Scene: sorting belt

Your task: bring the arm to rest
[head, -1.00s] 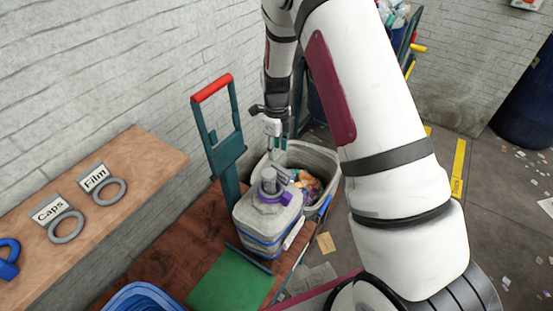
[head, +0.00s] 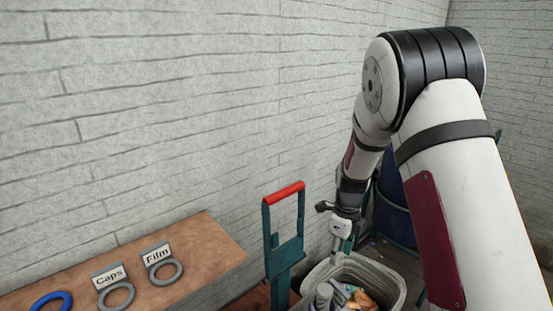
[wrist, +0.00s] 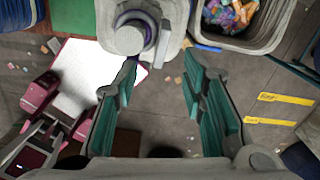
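My gripper (head: 342,238) hangs at the end of my bent arm, above the bin area on the right of the head view. In the wrist view my gripper (wrist: 160,78) has its two teal-padded fingers spread apart with bare floor between them, so it is open and empty.
A grey bin (head: 394,274) with colourful scraps stands close below my gripper. A teal post with a red handle (head: 285,193) rises to its left. A wooden shelf (head: 208,248) with rings labelled Caps and Film runs along the brick wall. Yellow floor labels (wrist: 287,98) lie at right.

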